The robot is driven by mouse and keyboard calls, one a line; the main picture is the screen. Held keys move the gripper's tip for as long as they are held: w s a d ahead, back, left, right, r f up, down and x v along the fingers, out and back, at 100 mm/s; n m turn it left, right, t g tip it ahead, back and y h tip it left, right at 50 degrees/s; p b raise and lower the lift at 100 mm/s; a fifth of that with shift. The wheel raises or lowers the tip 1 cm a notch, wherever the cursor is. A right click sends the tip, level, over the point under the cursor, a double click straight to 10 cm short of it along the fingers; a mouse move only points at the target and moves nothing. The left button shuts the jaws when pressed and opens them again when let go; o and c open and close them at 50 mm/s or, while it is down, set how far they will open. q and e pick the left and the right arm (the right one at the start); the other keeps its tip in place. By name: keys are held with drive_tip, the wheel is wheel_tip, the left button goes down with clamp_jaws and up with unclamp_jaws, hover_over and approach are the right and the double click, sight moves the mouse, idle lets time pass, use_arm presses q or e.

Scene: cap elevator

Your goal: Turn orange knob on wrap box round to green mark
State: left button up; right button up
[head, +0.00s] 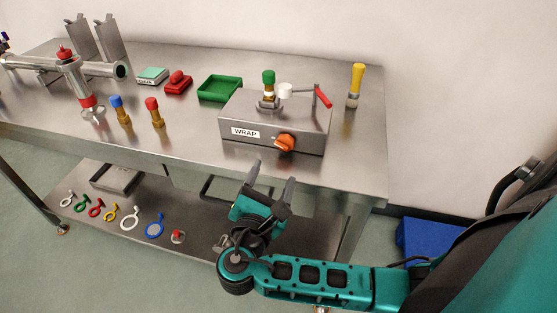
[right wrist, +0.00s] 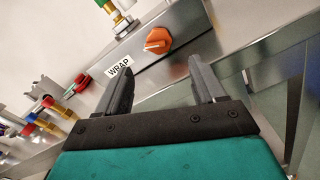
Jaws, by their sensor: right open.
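The grey wrap box (head: 262,139) stands near the front edge of the metal table, with a white WRAP label on its front. The orange knob (head: 285,143) is on the right part of that front face. In the right wrist view the knob (right wrist: 158,41) shows a pale pointer line on its ridge. I cannot make out a green mark around it in either view. My right gripper (head: 271,174) is open and empty, in front of and below the knob, apart from it. In the right wrist view its fingers (right wrist: 161,70) point toward the box, one to each side of the knob. My left gripper is not in view.
A green-capped valve (head: 268,85) and a red-handled lever (head: 322,97) are on top of the box. A yellow-handled tool (head: 356,84) stands to its right, a green tray (head: 219,88) to its left. The table edge and lower shelf (head: 205,218) lie near my right gripper.

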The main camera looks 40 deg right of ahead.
drive_tip(key=shift+v, duration=2)
